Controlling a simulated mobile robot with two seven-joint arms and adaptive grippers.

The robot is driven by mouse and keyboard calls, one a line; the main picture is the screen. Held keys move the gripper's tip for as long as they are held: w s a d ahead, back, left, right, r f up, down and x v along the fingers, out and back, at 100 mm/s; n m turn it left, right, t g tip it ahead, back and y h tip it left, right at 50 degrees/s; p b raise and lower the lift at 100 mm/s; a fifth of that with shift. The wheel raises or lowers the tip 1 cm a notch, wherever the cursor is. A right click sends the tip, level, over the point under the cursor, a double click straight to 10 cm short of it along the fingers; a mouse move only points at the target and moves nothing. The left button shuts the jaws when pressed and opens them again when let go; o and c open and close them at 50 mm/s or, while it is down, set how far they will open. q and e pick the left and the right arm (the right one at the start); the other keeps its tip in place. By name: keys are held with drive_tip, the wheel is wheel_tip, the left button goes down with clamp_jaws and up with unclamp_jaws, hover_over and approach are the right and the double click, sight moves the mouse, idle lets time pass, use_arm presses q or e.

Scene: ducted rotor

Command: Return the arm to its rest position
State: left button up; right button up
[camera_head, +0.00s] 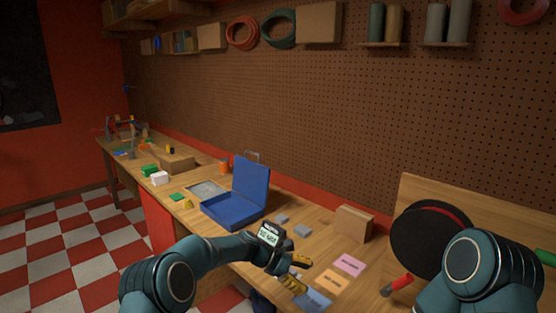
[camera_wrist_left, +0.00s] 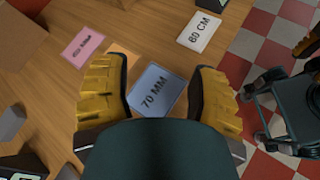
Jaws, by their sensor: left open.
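My left arm (camera_head: 215,254) reaches in from the lower left over the workbench. Its gripper (camera_head: 303,276) has yellow fingers, spread apart and empty, above the bench near the flat cards. In the left wrist view the left gripper (camera_wrist_left: 158,92) stands open, with a blue-grey card marked 70 MM (camera_wrist_left: 160,86) visible on the bench between its fingers. My right arm (camera_head: 478,268) shows as a teal link at the lower right; I cannot make out its gripper.
An open blue case (camera_head: 248,188) stands on the bench (camera_head: 285,249), left of a cardboard box (camera_head: 353,223). Pink (camera_head: 349,264) and orange (camera_head: 333,281) cards lie near the left gripper. A black disc (camera_head: 428,238) and red-handled tool (camera_head: 397,285) are at right. The pegboard wall (camera_head: 330,120) rises behind.

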use_arm(q)
drive_tip(key=s+a+f+m+t+y, duration=0.1)
drive_tip(key=s+a+f+m+y, duration=0.15)
drive_tip(key=s+a+f, duration=0.45)
drive_tip(key=s+a+f+m+y, duration=0.1)
drive_tip(key=s+a+f+y, duration=0.2)
drive_tip(key=s+f, duration=0.45)
drive_tip(key=s+a+f+m+t+y, duration=0.1)
drive_tip(key=s+a+m, duration=0.2)
drive_tip(key=s, duration=0.6)
drive_tip(key=s+a+f+m+t+y, duration=0.1)
drive_tip(key=s+a+m, duration=0.3)
drive_tip(key=s, duration=0.5)
drive_tip(key=shift+a+f+m+y, duration=0.15)
drive_tip(key=shift+f+m+y, duration=0.2)
drive_tip(key=shift+f, duration=0.15)
drive_tip(key=shift+c, duration=1.1)
drive_tip(key=shift+w, duration=0.1)
